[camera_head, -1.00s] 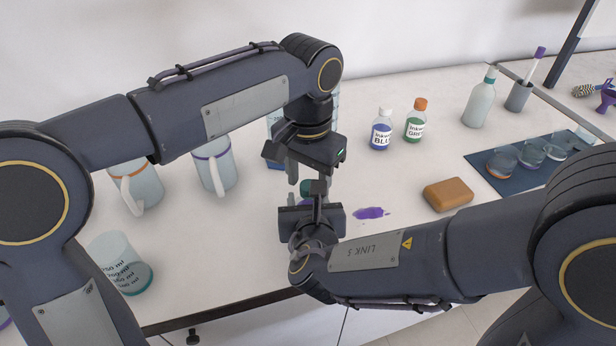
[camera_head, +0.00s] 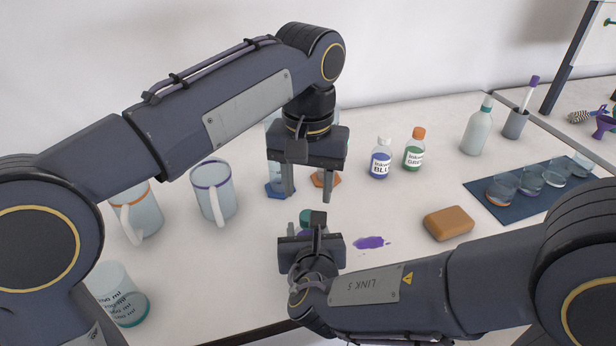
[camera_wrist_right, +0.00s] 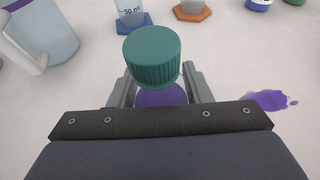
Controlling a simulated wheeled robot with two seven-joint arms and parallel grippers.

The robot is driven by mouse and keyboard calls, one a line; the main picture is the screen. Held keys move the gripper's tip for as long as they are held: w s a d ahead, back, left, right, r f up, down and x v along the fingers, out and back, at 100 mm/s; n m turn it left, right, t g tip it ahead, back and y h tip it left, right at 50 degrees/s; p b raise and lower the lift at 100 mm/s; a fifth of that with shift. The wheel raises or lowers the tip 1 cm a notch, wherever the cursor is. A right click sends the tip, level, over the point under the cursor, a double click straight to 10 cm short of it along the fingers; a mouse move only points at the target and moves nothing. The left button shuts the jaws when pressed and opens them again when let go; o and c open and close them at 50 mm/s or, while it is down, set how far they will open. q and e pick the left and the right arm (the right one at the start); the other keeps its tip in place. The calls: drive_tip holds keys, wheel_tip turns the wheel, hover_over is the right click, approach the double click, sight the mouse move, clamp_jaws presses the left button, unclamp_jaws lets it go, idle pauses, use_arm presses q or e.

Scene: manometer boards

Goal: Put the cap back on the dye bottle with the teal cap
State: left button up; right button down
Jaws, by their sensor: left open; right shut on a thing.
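The teal cap (camera_head: 306,216) shows just beyond my right gripper. In the right wrist view the ribbed teal cap (camera_wrist_right: 152,55) sits above the purple dye bottle (camera_wrist_right: 162,96), slightly tilted in the picture; whether it is fully seated cannot be told. My right gripper (camera_head: 318,222) is shut on the bottle, its fingers on either side in the wrist view (camera_wrist_right: 160,88). The bottle's lower body is hidden by the gripper. My left gripper (camera_head: 307,194) is open and empty, pointing down above the cap with a gap between them.
A purple spill (camera_head: 370,242) lies right of the bottle. An orange-brown block (camera_head: 448,223), a blue ink bottle (camera_head: 380,160) and a green ink bottle (camera_head: 413,152) stand farther right. Mugs (camera_head: 213,190) and a beaker (camera_head: 118,295) are at left. A dark mat (camera_head: 520,201) holds small dishes.

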use_arm(q)
wheel_tip(320, 180, up, 2)
drive_tip(key=n, duration=0.6)
drive_tip(key=shift+s+r, duration=0.1)
drive_tip(key=shift+r, duration=0.05)
drive_tip(key=shift+f, duration=4)
drive_tip(key=shift+c, duration=0.5)
clamp_jaws()
